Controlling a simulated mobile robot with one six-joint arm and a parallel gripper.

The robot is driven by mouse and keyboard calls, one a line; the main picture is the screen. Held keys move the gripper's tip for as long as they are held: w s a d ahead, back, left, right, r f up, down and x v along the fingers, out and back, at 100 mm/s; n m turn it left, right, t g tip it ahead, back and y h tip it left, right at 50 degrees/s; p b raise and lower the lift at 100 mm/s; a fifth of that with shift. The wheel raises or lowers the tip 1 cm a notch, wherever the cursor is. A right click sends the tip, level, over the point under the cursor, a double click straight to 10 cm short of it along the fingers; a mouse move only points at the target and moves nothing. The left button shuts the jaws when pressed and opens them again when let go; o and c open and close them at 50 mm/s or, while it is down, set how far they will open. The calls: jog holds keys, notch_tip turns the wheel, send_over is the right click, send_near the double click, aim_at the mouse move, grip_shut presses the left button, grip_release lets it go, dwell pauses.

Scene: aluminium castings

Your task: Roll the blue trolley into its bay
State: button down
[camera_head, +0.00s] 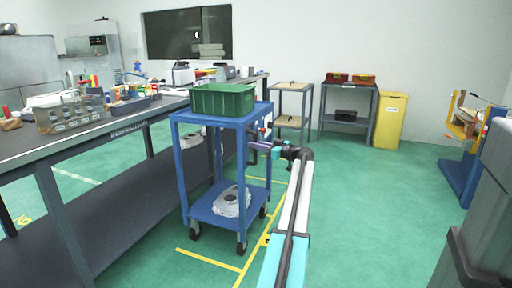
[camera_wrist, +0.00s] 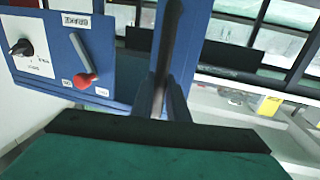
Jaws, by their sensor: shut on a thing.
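The blue trolley (camera_head: 213,120) stands upright beside the long bench, with a green crate (camera_head: 222,100) on top and a grey casting (camera_head: 232,201) on its lower shelf. Yellow floor lines (camera_head: 213,259) run in front of it and along its right side; its visible wheels appear inside them. In the wrist view, my gripper (camera_wrist: 165,98) closes around the dark handle bar (camera_wrist: 168,45), next to a blue panel (camera_wrist: 60,52) with a red-knobbed lever (camera_wrist: 84,79).
The long bench (camera_head: 95,138), loaded with racks and bottles, is close on the trolley's left. A small shelf trolley (camera_head: 291,88), a grey table (camera_head: 347,122) and a yellow bin (camera_head: 389,120) stand at the back. Green floor (camera_head: 370,200) is clear on the right.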

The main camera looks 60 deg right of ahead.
jog(key=c, duration=1.8)
grip_release()
jog(key=shift+o, duration=0.4)
jog(key=shift+s, duration=0.1)
jog(key=s+a+p, duration=0.2)
jog(key=s+p, duration=0.1)
jog(key=s, duration=1)
jog(key=shift+s+p, duration=0.2)
jog(key=shift+p, duration=0.1)
